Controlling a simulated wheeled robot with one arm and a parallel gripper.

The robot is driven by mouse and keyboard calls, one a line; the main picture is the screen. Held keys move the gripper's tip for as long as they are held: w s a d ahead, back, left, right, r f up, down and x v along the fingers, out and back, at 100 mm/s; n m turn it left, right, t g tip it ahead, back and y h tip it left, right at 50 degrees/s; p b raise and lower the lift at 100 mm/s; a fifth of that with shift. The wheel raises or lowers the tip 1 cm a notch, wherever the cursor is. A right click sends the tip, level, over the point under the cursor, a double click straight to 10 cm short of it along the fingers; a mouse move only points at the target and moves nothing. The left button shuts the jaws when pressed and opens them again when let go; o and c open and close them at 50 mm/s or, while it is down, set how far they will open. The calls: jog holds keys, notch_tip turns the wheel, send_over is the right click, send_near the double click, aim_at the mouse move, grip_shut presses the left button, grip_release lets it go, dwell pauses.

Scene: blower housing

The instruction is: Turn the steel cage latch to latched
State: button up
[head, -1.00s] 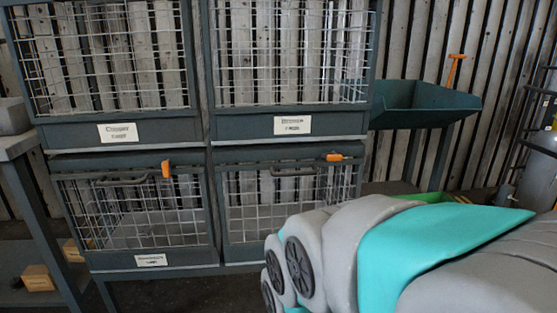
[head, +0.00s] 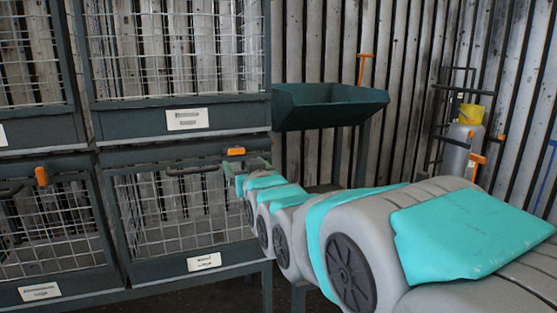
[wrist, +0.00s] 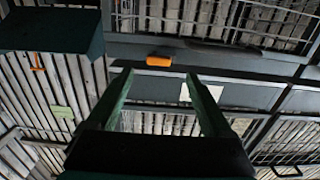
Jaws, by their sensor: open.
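The lower right cage (head: 185,215) has a blurred label (head: 204,261) that I take to read steel. Its orange latch handle (head: 235,151) lies level on the frame at the cage's top right. My gripper (head: 258,165) is just below and right of that handle in the head view, partly hidden by my arm. In the wrist view, my gripper (wrist: 159,75) is open and empty, its two green fingers apart. The orange latch handle (wrist: 158,61) shows just beyond the fingertips, between them. I cannot tell whether they touch.
The lower left cage (head: 45,225) has an orange latch handle (head: 41,176) standing upright. A dark bar handle (head: 195,169) sits left of my gripper. A green bin (head: 330,108) stands right of the cages. A cylinder rack (head: 460,140) stands farther right.

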aim_at(237, 152)
jog(key=shift+r+x, duration=0.15)
jog(key=shift+x, duration=1.85)
jog(key=shift+r+x, duration=0.2)
jog(key=shift+x, duration=1.75)
jog(key=shift+d, duration=0.1)
grip_shut()
